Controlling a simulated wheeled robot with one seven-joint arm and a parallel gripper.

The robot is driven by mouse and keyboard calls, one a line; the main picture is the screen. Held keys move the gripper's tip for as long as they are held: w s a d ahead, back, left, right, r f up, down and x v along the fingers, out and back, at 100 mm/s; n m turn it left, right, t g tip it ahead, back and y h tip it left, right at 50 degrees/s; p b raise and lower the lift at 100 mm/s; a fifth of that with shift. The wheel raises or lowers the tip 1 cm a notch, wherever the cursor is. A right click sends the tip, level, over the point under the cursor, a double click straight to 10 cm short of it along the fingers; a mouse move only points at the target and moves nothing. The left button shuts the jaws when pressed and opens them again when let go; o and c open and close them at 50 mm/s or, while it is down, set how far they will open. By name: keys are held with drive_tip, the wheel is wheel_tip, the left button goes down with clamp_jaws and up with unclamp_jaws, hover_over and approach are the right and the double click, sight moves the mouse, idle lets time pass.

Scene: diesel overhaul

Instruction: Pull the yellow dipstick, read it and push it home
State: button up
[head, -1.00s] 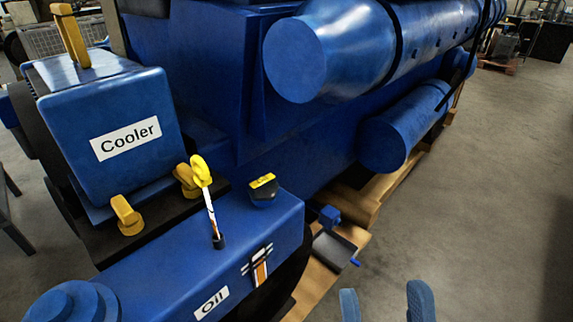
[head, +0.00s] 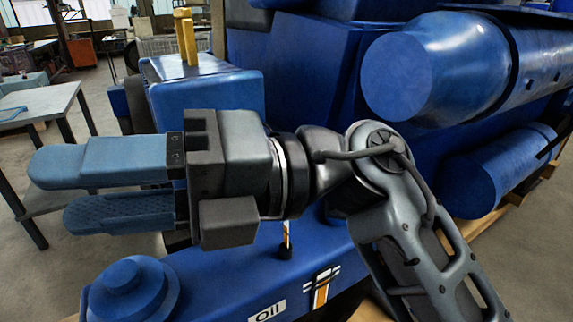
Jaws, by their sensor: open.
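The dipstick (head: 287,236) stands in a short dark tube (head: 286,252) on top of the blue oil housing (head: 225,282). Only a short length of its pale and orange shaft shows above the tube. Its yellow handle is hidden behind my gripper and wrist. My gripper (head: 52,191) reaches across the view to the left, with its two blue fingers apart and nothing between them. The fingertips point left, away from the dipstick. An "Oil" label (head: 268,313) and a striped orange and white marking (head: 322,287) are on the housing's front.
The blue cooler box (head: 205,95) with a yellow post (head: 187,40) stands behind my gripper. Large blue cylinders (head: 425,80) lie at the right. A grey table (head: 40,105) stands at the left. A round blue cap (head: 128,288) rises from the housing's left end.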

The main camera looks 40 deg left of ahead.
drive_tip(key=w+a+f+t+h+b, duration=0.1)
drive_tip(key=w+a+f+t+h, duration=0.1)
drive_tip(key=w+f+t+h, duration=0.35)
drive_tip(key=w+d+r+t+h, duration=0.1)
drive_tip(key=w+r+t, duration=0.1)
drive_tip(key=w+t, duration=0.1)
drive_tip(key=w+d+r+m+t+h+b, duration=0.1)
drive_tip(key=w+r+t+h, duration=0.1)
drive_tip(key=w+r+t, duration=0.1)
drive_tip(key=w+d+r+t+h, duration=0.1)
drive_tip(key=w+r+t+h, duration=0.1)
drive_tip(key=w+t, duration=0.3)
drive_tip(key=shift+w+d+r+m+b, duration=0.1)
drive_tip(key=shift+w+m+b, duration=0.05)
drive_tip(key=shift+w, duration=0.25)
drive_tip(key=shift+w+d+r+m+b, duration=0.1)
drive_tip(key=shift+w+m+b, duration=0.05)
drive_tip(key=shift+w, duration=0.2)
drive_tip(key=shift+f, duration=3.85)
clamp_jaws()
